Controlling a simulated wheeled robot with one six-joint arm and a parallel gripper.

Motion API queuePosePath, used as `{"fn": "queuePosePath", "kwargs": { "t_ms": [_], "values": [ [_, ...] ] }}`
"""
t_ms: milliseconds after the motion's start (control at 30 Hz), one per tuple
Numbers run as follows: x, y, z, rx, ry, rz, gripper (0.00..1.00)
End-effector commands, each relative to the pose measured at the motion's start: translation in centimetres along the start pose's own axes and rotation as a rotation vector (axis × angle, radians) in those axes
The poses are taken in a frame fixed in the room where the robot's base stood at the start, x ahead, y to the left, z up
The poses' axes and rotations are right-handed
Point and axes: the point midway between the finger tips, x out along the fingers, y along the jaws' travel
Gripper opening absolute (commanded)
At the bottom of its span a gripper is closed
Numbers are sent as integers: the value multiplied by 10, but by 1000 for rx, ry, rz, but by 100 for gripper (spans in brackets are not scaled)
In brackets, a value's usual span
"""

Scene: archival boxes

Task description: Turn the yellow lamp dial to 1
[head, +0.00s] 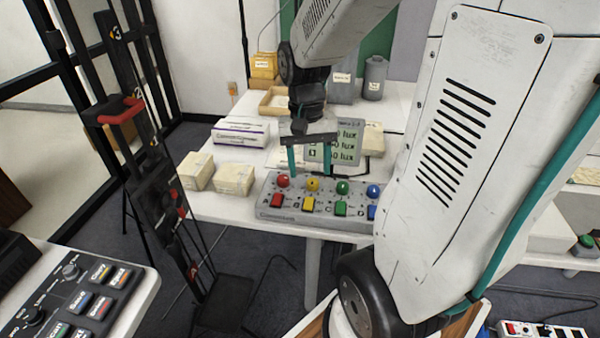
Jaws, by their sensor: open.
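The lamp control box (265,212) is a grey panel at the front edge of the white table. It carries a row of round dials in red, yellow, green and blue, with coloured square buttons below them. The yellow dial (313,184) is second from the left, above a yellow button (308,204). Its setting is too small to read. My gripper (310,172) has two teal fingers, spread apart and pointing down. They are above or behind the dial row, one near the red dial (283,181) and one between yellow and green. Nothing is between them.
A lux display (347,150) stands behind the box. Cream boxes (234,178) and a white-purple carton (241,131) lie to the left on the table. A black stand with a red handle (122,110) rises further left. A button console (85,290) is at lower left.

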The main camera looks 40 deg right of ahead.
Motion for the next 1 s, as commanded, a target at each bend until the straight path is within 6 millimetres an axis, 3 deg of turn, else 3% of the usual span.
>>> {"fn": "queuePosePath", "kwargs": {
  "t_ms": [100, 300, 433, 533, 733, 1000],
  "values": [
    [29, 11, -45, 223, -22, -6, 55],
    [72, 27, -110, 597, 0, -31, 55],
    [82, 27, -146, 815, 61, -73, 55],
    [74, 24, -160, 927, 109, -113, 55],
    [78, 23, -166, 1029, 126, -136, 55],
    [117, 20, -172, 1030, 122, -133, 55]
  ]
}}
